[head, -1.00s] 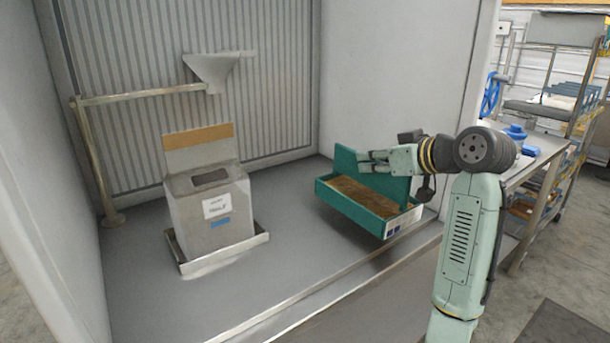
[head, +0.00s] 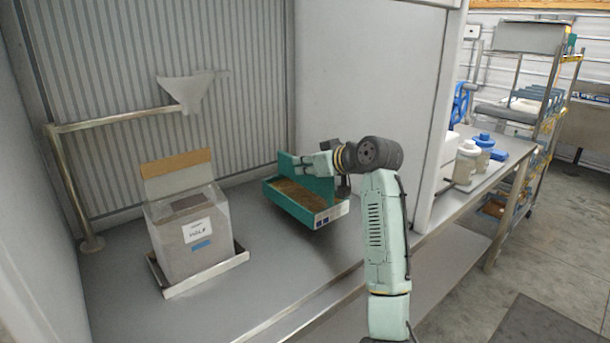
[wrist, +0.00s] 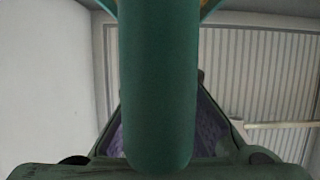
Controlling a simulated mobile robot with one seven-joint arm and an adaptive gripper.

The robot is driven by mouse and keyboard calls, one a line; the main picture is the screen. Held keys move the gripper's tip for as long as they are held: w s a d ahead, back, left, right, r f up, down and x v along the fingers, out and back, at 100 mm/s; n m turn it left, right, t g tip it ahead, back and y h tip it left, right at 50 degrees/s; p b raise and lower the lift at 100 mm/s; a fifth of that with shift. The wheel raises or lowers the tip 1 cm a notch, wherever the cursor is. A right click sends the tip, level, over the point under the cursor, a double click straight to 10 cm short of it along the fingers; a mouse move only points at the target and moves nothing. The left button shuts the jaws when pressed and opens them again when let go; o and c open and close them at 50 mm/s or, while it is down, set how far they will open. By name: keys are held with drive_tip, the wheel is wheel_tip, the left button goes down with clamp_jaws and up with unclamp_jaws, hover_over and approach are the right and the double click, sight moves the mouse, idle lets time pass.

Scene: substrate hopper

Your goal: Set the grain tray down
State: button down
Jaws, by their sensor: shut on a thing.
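The grain tray (head: 318,222) is a teal box with brown grain inside, a pale label on its near end and an upright teal panel at its back. My gripper (head: 304,162) comes from the right and is shut on that panel. The tray is slightly tilted over the grey cabinet floor; whether its underside touches the floor is hard to tell. In the wrist view a broad dark-teal shape (wrist: 158,80) fills the middle and hides most of what lies beyond.
A grey hopper box (head: 178,245) with a label and tan-edged lid stands in a shallow metal tray at left. Clear floor lies between hopper and tray. The cabinet's side wall (head: 440,120) and a bench with bottles are at right.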

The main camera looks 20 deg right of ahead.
sight(305, 187)
drive_tip(key=shift+w+f+p, duration=0.1)
drive_tip(key=shift+f+p, duration=0.55)
drive_tip(key=shift+f, duration=1.05)
drive_tip(key=shift+f, duration=0.15)
drive_tip(key=c, duration=1.7)
unclamp_jaws()
drive_tip(key=shift+o, duration=0.2)
drive_tip(key=b+v, duration=0.3)
drive_tip(key=v, duration=0.9)
